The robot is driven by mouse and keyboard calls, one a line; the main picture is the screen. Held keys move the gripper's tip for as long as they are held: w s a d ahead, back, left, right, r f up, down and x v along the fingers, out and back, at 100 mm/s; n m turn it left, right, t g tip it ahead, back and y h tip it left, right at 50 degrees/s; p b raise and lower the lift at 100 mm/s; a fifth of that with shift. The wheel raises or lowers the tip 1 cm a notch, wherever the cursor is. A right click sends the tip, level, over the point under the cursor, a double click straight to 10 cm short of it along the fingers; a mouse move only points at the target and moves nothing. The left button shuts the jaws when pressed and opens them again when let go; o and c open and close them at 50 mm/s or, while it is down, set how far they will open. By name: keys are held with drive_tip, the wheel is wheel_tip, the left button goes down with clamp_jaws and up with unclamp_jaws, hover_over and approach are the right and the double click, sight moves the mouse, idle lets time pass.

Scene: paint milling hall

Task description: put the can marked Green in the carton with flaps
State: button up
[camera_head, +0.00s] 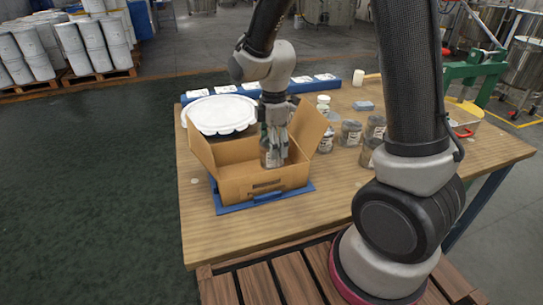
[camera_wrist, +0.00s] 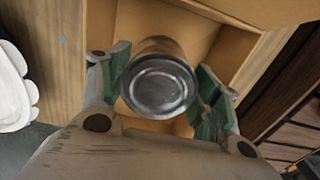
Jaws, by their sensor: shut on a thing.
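My gripper (camera_head: 276,112) points down over the open carton with flaps (camera_head: 262,184) and is shut on a metal can (camera_head: 271,153). The can is upright, with its lower part inside the carton's walls. A pale label shows on its side, but I cannot read the marking. In the wrist view, the can's round metal lid (camera_wrist: 159,87) sits between the green-padded fingers of my gripper (camera_wrist: 163,92), and the carton's cardboard inside (camera_wrist: 136,20) shows behind it. I cannot tell whether the can touches the carton's floor.
The carton stands on a blue mat (camera_head: 232,208) on a wooden table (camera_head: 340,185). A large white lid (camera_head: 220,115) lies behind it. Several jars and cans (camera_head: 350,133) stand to the right, near a raised flap. The table front is clear.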

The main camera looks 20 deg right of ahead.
drive_tip(key=shift+f, duration=1.9)
drive_tip(key=o, duration=1.4)
drive_tip(key=shift+f, duration=0.1)
drive_tip(key=shift+c, duration=0.2)
wheel_tip(320, 180, up, 12)
drive_tip(key=shift+s+r, duration=0.1)
drive_tip(key=shift+r, duration=0.1)
drive_tip(key=s+d+r+m+t, duration=0.2)
drive_tip(key=s+d+r+m, duration=0.4)
drive_tip(key=s+m, duration=0.3)
drive_tip(key=s+d+r+m+t, duration=0.2)
drive_tip(key=s+d+r+m, duration=0.3)
drive_tip(key=s+d+m, duration=0.3)
drive_tip(key=shift+s+r+m, duration=0.35)
drive_tip(key=shift+s+m, duration=0.15)
drive_tip(key=shift+s, duration=0.5)
